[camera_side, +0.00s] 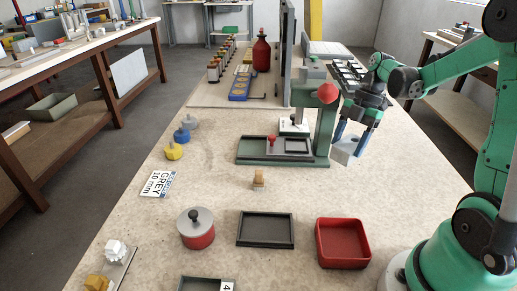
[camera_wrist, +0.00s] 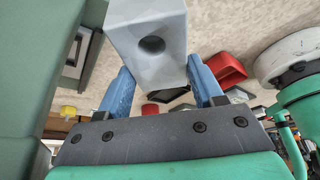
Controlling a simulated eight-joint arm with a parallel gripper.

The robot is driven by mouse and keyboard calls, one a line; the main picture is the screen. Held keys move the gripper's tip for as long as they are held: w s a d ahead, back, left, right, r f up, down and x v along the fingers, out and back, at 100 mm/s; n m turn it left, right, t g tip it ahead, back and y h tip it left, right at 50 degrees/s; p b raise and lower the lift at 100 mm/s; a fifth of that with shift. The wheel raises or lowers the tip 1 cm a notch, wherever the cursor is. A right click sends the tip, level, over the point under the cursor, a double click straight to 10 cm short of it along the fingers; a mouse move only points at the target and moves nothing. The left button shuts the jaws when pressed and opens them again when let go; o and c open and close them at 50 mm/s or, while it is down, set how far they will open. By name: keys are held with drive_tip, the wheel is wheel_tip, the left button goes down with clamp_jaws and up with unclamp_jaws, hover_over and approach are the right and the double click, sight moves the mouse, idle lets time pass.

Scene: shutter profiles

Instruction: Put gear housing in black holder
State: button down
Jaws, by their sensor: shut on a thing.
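A light grey block with a round hole, seemingly the gear housing (camera_side: 343,152), is between the blue fingers of my gripper (camera_side: 349,140). In the wrist view the grey housing (camera_wrist: 148,28) fills the top middle, with the hole facing the camera. My gripper (camera_wrist: 160,78) is shut on it and holds it tilted, just right of the green press. A black rectangular tray, seemingly the black holder (camera_side: 266,243), lies on the table in front, left of the red bin, and looks empty. Part of a dark tray shows between the fingers in the wrist view.
The green press (camera_side: 325,125) stands close left of my gripper. A red bin (camera_side: 343,255), a red pot with a grey lid (camera_side: 196,230) and a small wooden piece (camera_side: 259,180) are nearer the camera. A second dark tray (camera_side: 190,285) is cut off at the bottom edge.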

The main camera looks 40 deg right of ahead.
wheel_tip(320, 180, up, 25)
drive_tip(key=w+a+m+t+h, duration=0.2)
drive_tip(key=a+m, duration=0.7)
drive_tip(key=a, duration=1.5)
drive_tip(key=shift+t+y, duration=0.4)
drive_tip(key=shift+t, duration=0.2)
drive_tip(key=f, duration=3)
drive_tip(key=shift+s+d+f, duration=0.1)
drive_tip(key=shift+s+f, duration=0.1)
drive_tip(key=shift+f, duration=0.15)
drive_tip(key=shift+f, duration=0.15)
drive_tip(key=shift+c, duration=0.6)
unclamp_jaws()
